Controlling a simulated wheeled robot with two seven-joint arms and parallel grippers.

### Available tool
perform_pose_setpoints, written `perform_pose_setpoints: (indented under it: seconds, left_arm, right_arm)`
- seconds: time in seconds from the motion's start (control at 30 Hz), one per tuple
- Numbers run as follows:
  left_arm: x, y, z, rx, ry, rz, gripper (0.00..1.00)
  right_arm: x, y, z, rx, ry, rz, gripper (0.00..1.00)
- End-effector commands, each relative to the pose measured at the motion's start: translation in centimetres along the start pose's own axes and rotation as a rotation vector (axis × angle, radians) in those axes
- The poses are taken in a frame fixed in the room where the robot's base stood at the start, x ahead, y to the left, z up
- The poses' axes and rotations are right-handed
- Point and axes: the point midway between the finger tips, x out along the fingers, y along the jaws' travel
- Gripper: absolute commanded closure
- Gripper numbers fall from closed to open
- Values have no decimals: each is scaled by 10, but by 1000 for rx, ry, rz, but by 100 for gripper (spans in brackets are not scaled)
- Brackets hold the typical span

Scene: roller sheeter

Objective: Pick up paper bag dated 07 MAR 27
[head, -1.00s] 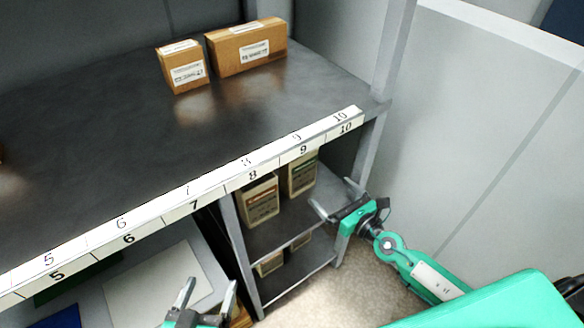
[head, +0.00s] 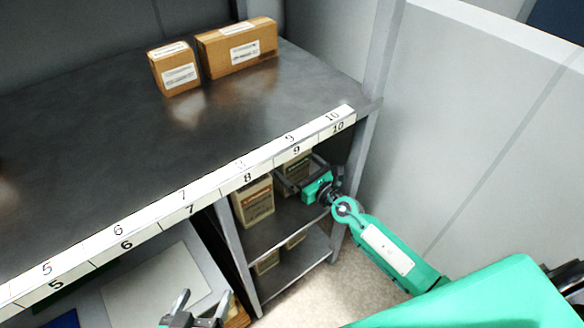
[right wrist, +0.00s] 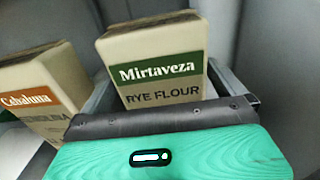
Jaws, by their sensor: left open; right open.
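A cream paper bag with a green label, Mirtaveza Rye Flour (right wrist: 162,72), stands on the upper shelf below the worktop; it also shows in the head view (head: 297,160). Left of it stands a bag with an orange label, Cabaluna (right wrist: 38,98), also in the head view (head: 254,203). Two more bags (head: 266,262) (head: 296,240) show partly on the lower shelf. No date is legible on any bag. My right gripper (head: 283,178) is open at the rye flour bag, its fingers (right wrist: 165,85) to either side of it; contact is unclear. My left gripper (head: 203,300) is open and empty at the bottom edge.
Two cardboard boxes (head: 175,72) (head: 238,50) stand on the dark worktop (head: 120,130). A numbered strip (head: 160,205) runs along its front edge, above the shelves. A metal post (head: 360,150) stands close to my right arm. A grey panel (head: 470,130) is at the right.

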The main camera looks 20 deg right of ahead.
Motion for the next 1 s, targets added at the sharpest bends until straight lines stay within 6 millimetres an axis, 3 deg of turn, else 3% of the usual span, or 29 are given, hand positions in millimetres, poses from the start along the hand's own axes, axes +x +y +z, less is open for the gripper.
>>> perform_pose_setpoints:
  seconds: [0.2,0.47,0.77,1.0]
  left_arm:
    - [1,2,-1,-2,19,5,24]
    - [1,2,-2,-3,24,6,24]
    - [1,3,-1,-3,21,7,24]
    - [1,3,0,-3,19,8,24]
  right_arm:
    - [26,0,0,0,0,0,0]
    - [28,0,-1,0,1,-1,0]
    - [28,0,-1,0,1,-1,57]
    - [28,-1,2,-1,-4,-2,59]
